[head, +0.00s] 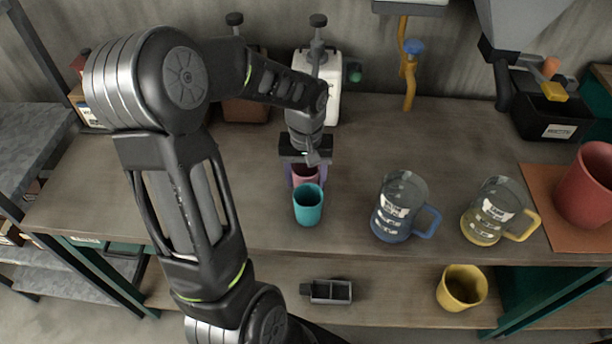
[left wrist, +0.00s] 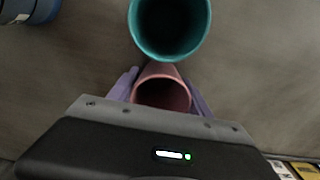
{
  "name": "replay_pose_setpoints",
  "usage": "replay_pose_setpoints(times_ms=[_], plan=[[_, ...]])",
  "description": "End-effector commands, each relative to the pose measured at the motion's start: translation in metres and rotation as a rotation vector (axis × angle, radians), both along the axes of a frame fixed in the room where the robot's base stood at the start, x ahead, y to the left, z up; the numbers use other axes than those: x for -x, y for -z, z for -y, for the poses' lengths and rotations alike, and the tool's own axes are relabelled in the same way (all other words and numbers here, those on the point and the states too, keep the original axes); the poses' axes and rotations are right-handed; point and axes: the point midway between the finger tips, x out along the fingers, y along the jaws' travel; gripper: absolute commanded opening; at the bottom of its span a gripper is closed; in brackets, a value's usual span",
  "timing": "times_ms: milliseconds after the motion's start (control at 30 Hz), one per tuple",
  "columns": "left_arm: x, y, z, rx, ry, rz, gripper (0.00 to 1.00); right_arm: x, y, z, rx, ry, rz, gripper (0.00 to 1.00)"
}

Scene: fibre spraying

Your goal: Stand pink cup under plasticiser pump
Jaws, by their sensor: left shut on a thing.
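The pink cup (head: 305,175) stands upright between the purple fingers of my left gripper (head: 306,172), just behind a teal cup (head: 308,206). In the left wrist view my left gripper (left wrist: 161,92) is shut on the pink cup (left wrist: 162,72), with one finger on each side. The teal cup (left wrist: 170,55) shows right beside it there. A white pump container (head: 332,90) and a brown one (head: 246,110) stand at the back by the wall. My arm partly covers both, and I cannot read which holds plasticiser. My right gripper is not in view.
A blue-handled jug (head: 398,215) and a yellow-handled jug (head: 492,214) stand to the right, with a large red pot (head: 588,185) beyond. A yellow cup (head: 461,289) and a grey tray (head: 328,291) are on the lower shelf. The bench centre-right at the back is clear.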

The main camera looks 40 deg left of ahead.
Motion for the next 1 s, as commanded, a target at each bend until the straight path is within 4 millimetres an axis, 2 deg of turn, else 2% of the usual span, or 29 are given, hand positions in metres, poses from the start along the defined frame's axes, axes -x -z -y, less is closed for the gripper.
replay_pose_setpoints(times_ms=[200,233,500,767,900,1000], plan=[[0.000,0.004,0.000,0.000,0.000,0.000,0.19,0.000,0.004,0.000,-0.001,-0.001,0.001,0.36],[0.000,0.004,0.000,0.000,0.000,0.000,0.58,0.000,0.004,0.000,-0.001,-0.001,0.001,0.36],[0.000,0.003,0.000,0.000,0.000,0.000,0.79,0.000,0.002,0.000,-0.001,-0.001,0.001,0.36],[0.000,0.002,0.000,0.000,0.000,0.000,0.79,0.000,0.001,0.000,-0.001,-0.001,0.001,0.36],[-0.001,-0.005,0.000,-0.001,0.000,0.003,0.79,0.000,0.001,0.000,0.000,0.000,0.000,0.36],[-0.002,-0.017,-0.001,-0.001,0.000,0.005,0.79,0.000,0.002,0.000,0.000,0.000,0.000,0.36]])
